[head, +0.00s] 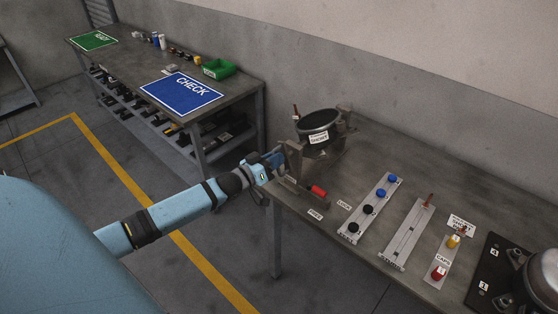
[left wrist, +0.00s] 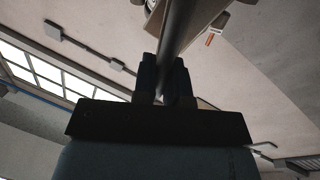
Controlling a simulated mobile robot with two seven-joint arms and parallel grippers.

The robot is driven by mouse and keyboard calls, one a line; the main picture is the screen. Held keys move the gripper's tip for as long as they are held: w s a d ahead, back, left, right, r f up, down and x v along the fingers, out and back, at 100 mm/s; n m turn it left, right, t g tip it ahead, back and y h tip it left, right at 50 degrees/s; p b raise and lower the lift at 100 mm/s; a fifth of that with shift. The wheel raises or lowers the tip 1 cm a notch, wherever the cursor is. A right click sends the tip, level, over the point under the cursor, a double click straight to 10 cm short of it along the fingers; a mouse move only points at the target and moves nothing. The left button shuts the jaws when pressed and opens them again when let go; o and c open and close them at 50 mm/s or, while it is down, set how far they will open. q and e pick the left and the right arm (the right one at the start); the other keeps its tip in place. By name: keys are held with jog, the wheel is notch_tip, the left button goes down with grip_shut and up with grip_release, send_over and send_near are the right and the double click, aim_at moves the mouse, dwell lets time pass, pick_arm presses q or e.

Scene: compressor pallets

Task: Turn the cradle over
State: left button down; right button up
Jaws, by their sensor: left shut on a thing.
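The cradle (head: 318,131) stands at the far left end of the near workbench. It is a dark round holder with a white label, carried between metal uprights. My left gripper (head: 276,160) reaches in from the left and is at the cradle's left side. It is shut on a grey metal bar (left wrist: 178,30), which shows between both dark fingers in the left wrist view (left wrist: 163,78). The bar looks like the cradle's handle; the exact contact is too small to tell in the head view. The inside of the cradle looks dark. My right gripper is not in view.
A red-handled piece (head: 318,191) lies in front of the cradle. Grey racks (head: 371,208) with blue and black caps, a cap strip (head: 444,262) and a black pallet (head: 488,262) stand right. Another bench bears a blue CHECK mat (head: 181,93) and green bin (head: 218,69).

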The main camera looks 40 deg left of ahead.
pick_arm(q)
jog(key=shift+a+f+n+t, duration=0.1)
jog(key=shift+a+n+t, duration=0.1)
jog(key=shift+n, duration=0.85)
jog(key=shift+a+f+n+t, duration=0.1)
jog(key=shift+n+t, duration=0.1)
jog(key=shift+n, duration=0.85)
jog(key=shift+d+f+n+g+y, duration=0.2)
jog(key=shift+f+n+y, duration=0.65)
jog(key=shift+n, duration=4.35)
jog(key=shift+d+f+n+g+y, duration=0.15)
jog(key=shift+n+y, duration=1.35)
jog(key=shift+n, duration=3.7)
jog(key=shift+d+f+n+g+y, duration=0.2)
jog(key=shift+f+n+y, duration=0.65)
jog(key=shift+n, duration=4.35)
jog(key=shift+r+y, duration=0.3)
jog(key=shift+r, duration=0.05)
jog(key=shift+d+f+n+p, duration=0.1)
jog(key=shift+n+p, duration=0.35)
jog(key=shift+n, duration=0.15)
jog(key=c, duration=1.2)
grip_release()
